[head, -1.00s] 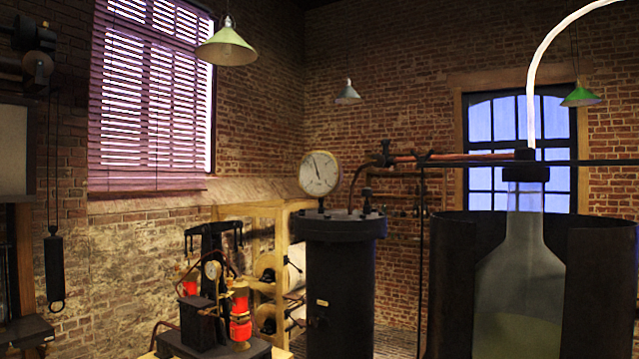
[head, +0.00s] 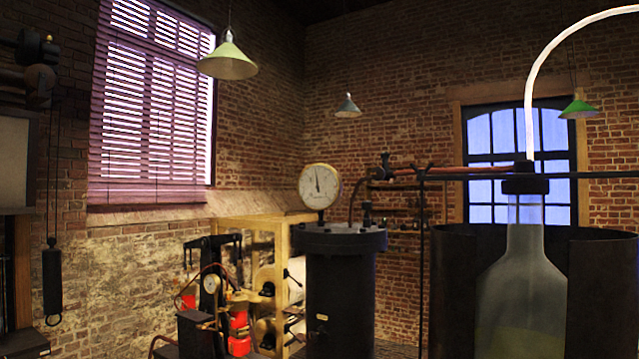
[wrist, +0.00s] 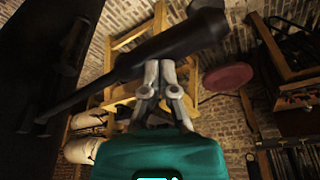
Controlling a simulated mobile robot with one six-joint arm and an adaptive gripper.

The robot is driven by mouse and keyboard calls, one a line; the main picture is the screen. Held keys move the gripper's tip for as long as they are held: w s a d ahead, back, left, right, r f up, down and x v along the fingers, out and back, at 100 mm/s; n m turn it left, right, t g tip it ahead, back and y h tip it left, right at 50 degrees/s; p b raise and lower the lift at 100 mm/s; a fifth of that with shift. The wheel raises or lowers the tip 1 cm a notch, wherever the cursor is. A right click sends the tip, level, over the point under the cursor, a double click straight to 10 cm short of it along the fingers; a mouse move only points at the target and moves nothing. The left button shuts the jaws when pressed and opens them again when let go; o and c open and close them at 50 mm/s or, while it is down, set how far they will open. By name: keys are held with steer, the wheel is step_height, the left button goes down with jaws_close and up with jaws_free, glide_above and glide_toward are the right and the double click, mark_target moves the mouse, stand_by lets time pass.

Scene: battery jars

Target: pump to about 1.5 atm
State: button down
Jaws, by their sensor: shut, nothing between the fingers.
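A round white gauge (head: 320,185) stands on top of a dark riveted cylinder (head: 345,285) in the head view. Its needle points nearly straight up, slightly left; the numbers are too small to read. My gripper (wrist: 160,66) shows in the wrist view with its grey fingers together, shut and empty. A dark bar with a thicker end (wrist: 175,45) runs diagonally across the picture at the fingertips; I cannot tell whether they touch it. The gripper does not show clearly in the head view. A smaller gauge (head: 211,283) sits by red jars (head: 239,330) at lower left.
A large glass bottle (head: 520,290) stands inside a dark open shell (head: 458,300) at right, with a pale tube (head: 530,90) rising from its stopper. A copper pipe (head: 455,172) runs toward it. A wooden frame (head: 255,225) stands behind the cylinder. A round reddish seat-like disc (wrist: 228,76) shows in the wrist view.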

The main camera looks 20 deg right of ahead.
steer(key=w+p+v, duration=0.2)
steer(key=p+v, duration=0.8)
steer(key=v, duration=0.1)
steer(key=shift+w+r+p, duration=0.3)
steer(key=shift+w+p, duration=0.05)
steer(key=shift+w, duration=0.05)
steer(key=shift+a+f, duration=0.1)
stand_by(2.4)
stand_by(0.4)
steer(key=p+v, duration=0.2)
steer(key=w+p+v, duration=0.1)
steer(key=p+v, duration=0.1)
stand_by(0.4)
